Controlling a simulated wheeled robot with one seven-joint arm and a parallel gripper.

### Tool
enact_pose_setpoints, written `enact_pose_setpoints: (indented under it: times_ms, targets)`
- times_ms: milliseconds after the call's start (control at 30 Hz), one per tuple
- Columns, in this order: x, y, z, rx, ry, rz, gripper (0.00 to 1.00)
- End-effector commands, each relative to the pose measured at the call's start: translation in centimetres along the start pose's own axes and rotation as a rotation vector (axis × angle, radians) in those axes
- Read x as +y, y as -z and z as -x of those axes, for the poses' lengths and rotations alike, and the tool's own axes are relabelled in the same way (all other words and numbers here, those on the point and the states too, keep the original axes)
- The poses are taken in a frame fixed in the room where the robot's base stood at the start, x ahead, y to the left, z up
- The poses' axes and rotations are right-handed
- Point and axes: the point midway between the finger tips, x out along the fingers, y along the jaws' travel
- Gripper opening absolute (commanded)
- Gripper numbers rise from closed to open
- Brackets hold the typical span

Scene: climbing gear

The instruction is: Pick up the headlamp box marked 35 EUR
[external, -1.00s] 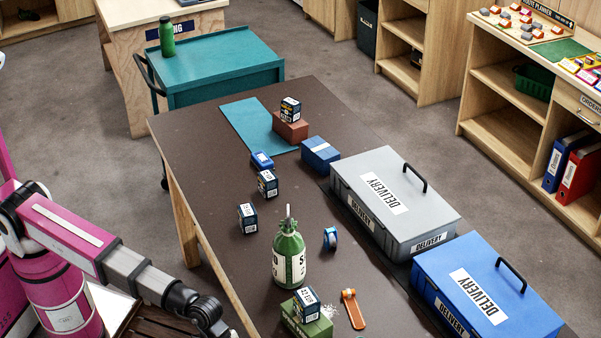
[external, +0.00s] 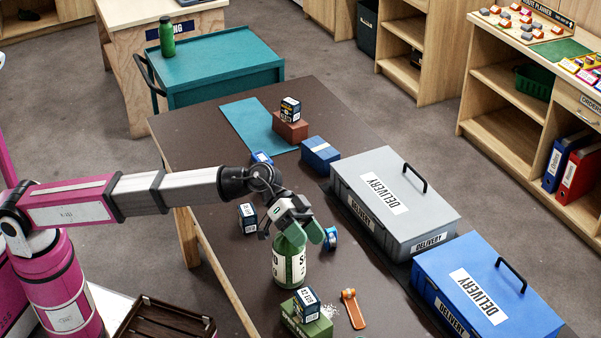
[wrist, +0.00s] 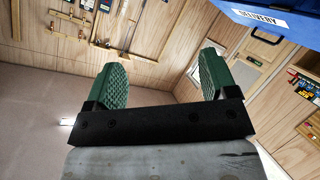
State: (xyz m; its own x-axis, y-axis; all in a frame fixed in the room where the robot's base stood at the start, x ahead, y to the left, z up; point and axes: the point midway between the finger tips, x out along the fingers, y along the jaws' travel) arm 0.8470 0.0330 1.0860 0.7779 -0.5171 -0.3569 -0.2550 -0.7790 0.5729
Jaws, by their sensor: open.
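Several small dark headlamp boxes with white labels stand about the table; I cannot read their prices. One box (external: 290,109) stands on a red-brown block at the far end. Another box (external: 247,217) stands at the table's left side, just left of my gripper. A third box (external: 306,303) sits on a green block at the near end. One more, near the small blue item, is hidden behind my arm. My gripper (external: 298,235) is open and empty above the green bottle, partly covering its top. The wrist view shows its green fingers (wrist: 160,82) spread apart, with no headlamp box between them.
The green bottle (external: 289,262) stands upright under my gripper. A blue tape roll (external: 331,238) and an orange tool (external: 352,309) lie nearby. Grey (external: 400,205) and blue (external: 490,290) delivery boxes line the right side. A blue box (external: 320,154) and teal mat (external: 248,117) lie farther back.

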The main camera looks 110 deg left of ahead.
Motion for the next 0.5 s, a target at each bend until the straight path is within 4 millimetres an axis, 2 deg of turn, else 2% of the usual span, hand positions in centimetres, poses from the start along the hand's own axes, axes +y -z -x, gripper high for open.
enact_pose_setpoints:
  times_ms: [33, 100, 233, 367, 500]
  targets:
    - [-1.1, 1.4, 1.8, 0.016, -0.005, 0.005, 0.79]
    - [-2.6, 2.5, 4.1, 0.03, -0.018, 0.021, 0.79]
    - [-5.9, 3.4, 8.5, 0.041, -0.044, 0.093, 0.79]
    - [-9.9, 2.0, 12.7, 0.025, -0.073, 0.233, 0.79]
    - [-14.4, -1.3, 16.9, -0.015, -0.107, 0.443, 0.79]
